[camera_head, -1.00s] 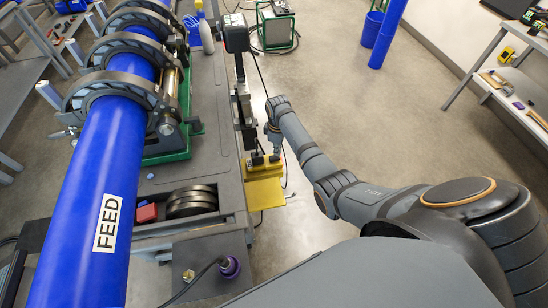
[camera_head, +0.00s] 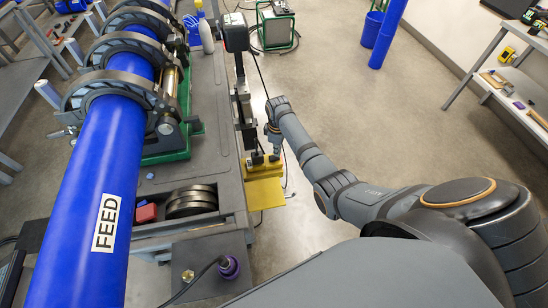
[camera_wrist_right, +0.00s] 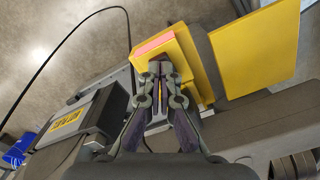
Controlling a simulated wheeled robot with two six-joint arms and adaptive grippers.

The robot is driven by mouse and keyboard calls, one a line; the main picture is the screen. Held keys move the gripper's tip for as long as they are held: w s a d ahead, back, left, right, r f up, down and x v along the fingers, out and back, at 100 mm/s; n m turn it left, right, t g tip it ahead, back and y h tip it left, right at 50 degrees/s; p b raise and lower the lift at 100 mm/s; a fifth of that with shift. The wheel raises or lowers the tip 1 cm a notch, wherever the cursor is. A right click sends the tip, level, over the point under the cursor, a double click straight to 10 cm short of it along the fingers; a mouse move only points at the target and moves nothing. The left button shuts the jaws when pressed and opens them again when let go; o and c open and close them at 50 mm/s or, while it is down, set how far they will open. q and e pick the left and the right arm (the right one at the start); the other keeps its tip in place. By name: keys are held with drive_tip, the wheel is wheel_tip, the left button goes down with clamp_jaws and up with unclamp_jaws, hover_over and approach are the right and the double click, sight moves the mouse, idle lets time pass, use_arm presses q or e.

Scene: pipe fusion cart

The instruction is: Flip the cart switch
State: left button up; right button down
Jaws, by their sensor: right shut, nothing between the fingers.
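The yellow switch box (camera_head: 265,188) is on the right side of the cart (camera_head: 232,165). In the right wrist view the box (camera_wrist_right: 180,42) has a pinkish-red strip along its top edge, and a flat yellow plate (camera_wrist_right: 258,50) stands out to its right. My right gripper (camera_head: 265,158) is at the box, its fingers shut with nothing between them. In the wrist view its fingertips (camera_wrist_right: 160,68) are right at the box's front face and partly cover it. The switch lever itself is hidden or too small to make out. My left gripper is not in view.
A blue pipe (camera_head: 95,200) marked FEED lies through several clamp rings on the cart. A black-and-red device (camera_head: 236,35) stands beyond the gripper, with a dark cable (camera_head: 258,65) beside it. A purple-tipped cable (camera_head: 228,267) is at the near corner. The floor to the right is open.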

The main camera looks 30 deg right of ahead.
drive_tip(key=shift+f+b, duration=0.5)
drive_tip(key=shift+f, duration=0.3)
drive_tip(key=shift+s, duration=0.1)
wheel_tip(320, 180, up, 2)
drive_tip(key=p, duration=0.2)
drive_tip(key=shift+r+p, duration=0.15)
drive_tip(key=shift+p, duration=0.25)
wheel_tip(320, 180, up, 5)
drive_tip(key=p, duration=0.5)
drive_tip(key=shift+f, duration=0.25)
